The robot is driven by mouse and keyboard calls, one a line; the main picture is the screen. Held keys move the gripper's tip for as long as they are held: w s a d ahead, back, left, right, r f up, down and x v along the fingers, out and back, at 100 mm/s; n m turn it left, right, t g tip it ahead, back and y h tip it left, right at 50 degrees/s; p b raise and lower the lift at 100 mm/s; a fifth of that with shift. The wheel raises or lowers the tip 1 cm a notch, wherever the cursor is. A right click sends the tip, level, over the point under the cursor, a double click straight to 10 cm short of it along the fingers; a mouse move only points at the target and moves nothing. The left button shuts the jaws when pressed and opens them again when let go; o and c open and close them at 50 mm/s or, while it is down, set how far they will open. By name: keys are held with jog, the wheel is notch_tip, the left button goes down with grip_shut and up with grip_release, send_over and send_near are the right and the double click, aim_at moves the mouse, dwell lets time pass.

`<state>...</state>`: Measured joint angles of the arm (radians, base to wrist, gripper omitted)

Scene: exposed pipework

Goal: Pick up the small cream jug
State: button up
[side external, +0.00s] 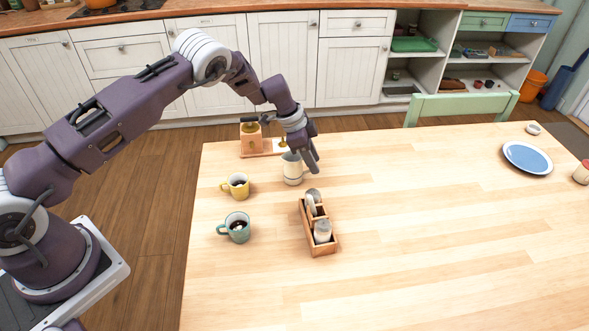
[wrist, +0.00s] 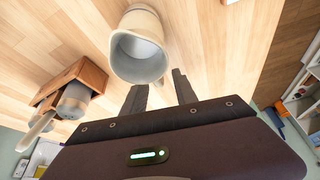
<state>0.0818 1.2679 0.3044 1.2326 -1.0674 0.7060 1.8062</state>
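The small cream jug (side external: 292,170) stands upright near the far left part of the table. In the wrist view the jug (wrist: 139,46) shows its round open mouth and grey interior, just beyond my fingertips. My gripper (side external: 312,160) is at the jug's right side in the side view, pointing down and partly overlapping it. In the wrist view my gripper (wrist: 157,84) has its two fingers apart with nothing clearly held between them. Whether a finger touches the jug I cannot tell.
A wooden caddy (side external: 327,246) with jars stands in front of the jug. A yellow mug (side external: 236,187) and a teal mug (side external: 235,230) stand to the left. A wooden box-like item (side external: 251,138) is behind. The table's middle right is clear; a blue plate (side external: 527,157) lies far right.

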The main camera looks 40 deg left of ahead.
jog(key=x, duration=0.3)
jog(key=shift+a, duration=0.1)
grip_shut()
dwell(1.3)
